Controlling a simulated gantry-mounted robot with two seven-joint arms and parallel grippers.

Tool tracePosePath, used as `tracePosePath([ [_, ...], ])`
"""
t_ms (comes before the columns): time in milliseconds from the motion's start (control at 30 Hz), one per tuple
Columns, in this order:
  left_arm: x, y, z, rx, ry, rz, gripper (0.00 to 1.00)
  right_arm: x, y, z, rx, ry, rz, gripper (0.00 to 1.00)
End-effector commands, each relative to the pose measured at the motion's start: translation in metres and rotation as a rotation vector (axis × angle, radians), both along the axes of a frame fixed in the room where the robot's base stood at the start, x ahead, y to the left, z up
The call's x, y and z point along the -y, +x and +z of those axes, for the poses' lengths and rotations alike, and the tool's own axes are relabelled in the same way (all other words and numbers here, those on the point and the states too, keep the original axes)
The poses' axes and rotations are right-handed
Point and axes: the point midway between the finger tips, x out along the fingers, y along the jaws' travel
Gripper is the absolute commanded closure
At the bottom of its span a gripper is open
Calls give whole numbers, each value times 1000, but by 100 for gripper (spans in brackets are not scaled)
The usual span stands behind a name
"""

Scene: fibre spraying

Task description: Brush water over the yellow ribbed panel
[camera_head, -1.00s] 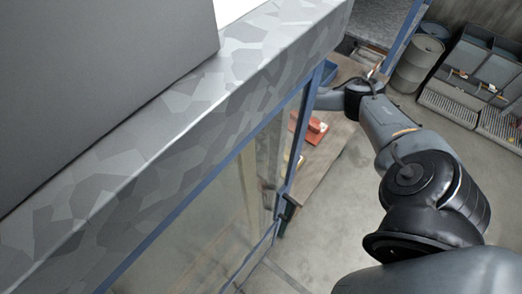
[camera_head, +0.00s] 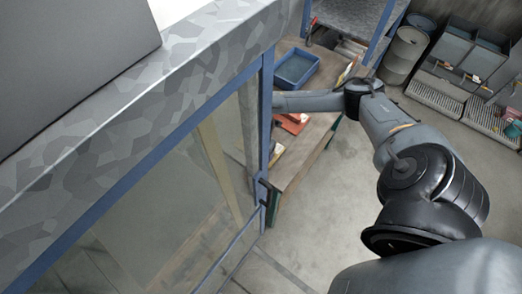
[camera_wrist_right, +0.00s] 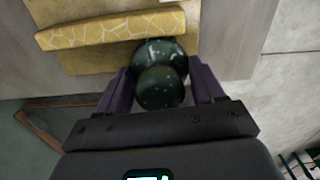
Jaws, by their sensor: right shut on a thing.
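The yellow panel (camera_wrist_right: 112,29) has pale web-like lines and a raised rib; it lies at the top of the right wrist view. My right gripper (camera_wrist_right: 162,85) has its purple fingers shut on a dark green, white-speckled rounded object (camera_wrist_right: 160,87). This object overlaps the panel's lower edge in the picture; I cannot tell whether it touches. Its brush end, if it has one, is hidden. In the head view my right arm reaches to the workbench, and its gripper is hidden behind the blue frame. My left gripper is not in view.
A wooden workbench (camera_head: 309,165) carries a blue tray (camera_head: 297,68) and a red-orange item (camera_head: 292,123). A blue-framed glazed booth (camera_head: 266,110) stands close to my right arm. Grey bins (camera_head: 455,52) and a drum (camera_head: 404,50) stand behind. Bare floor lies right of the bench.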

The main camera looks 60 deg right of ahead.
Motion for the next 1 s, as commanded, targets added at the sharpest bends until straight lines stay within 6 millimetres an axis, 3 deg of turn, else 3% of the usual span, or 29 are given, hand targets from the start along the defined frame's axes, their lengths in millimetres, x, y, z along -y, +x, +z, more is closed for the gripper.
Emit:
tracePosePath([
  [133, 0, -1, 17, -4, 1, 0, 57, 1, 0, 27, 3, -2, 1, 65],
  [700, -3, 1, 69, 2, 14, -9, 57, 1, -2, 76, 0, -1, -4, 65],
  [1000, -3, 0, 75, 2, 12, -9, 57, 2, -2, 81, 0, -1, -4, 65],
])
